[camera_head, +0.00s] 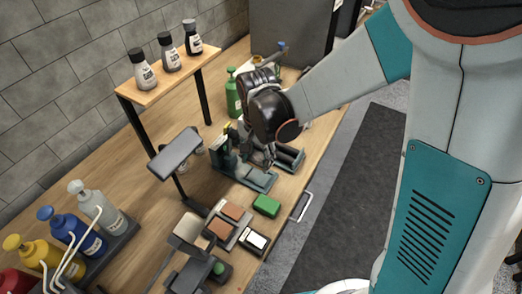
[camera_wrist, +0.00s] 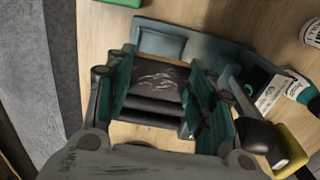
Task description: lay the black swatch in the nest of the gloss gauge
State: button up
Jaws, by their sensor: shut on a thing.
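My gripper (camera_wrist: 160,85) is shut on the black swatch (camera_wrist: 158,76), a dark piece with pale scuff marks between the two teal fingers in the wrist view. A blue-grey device, which looks like the gloss gauge (camera_wrist: 205,45), lies just beyond and below the fingers, with a paler rectangular recess (camera_wrist: 162,44). Whether the swatch touches it I cannot tell. My dark wrist hides most of the fingers and the swatch there.
Dark rollers on a base (camera_head: 290,156) lie just right of the gauge. A green block (camera_head: 266,205) and a tray of coloured pieces (camera_head: 240,232) lie nearer. A green bottle (camera_head: 233,97) stands behind; a wooden shelf (camera_head: 172,78) with bottles rises at the left.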

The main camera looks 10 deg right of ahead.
jog(key=shift+f, duration=0.1)
jog(key=b, duration=0.5)
send_over(258, 178)
jog(key=shift+f, duration=2.8)
jog(key=shift+f+b, duration=0.85)
jog(key=shift+b, duration=0.05)
jog(key=o, duration=1)
jog(key=shift+c, duration=0.2)
jog(key=shift+r, duration=3.8)
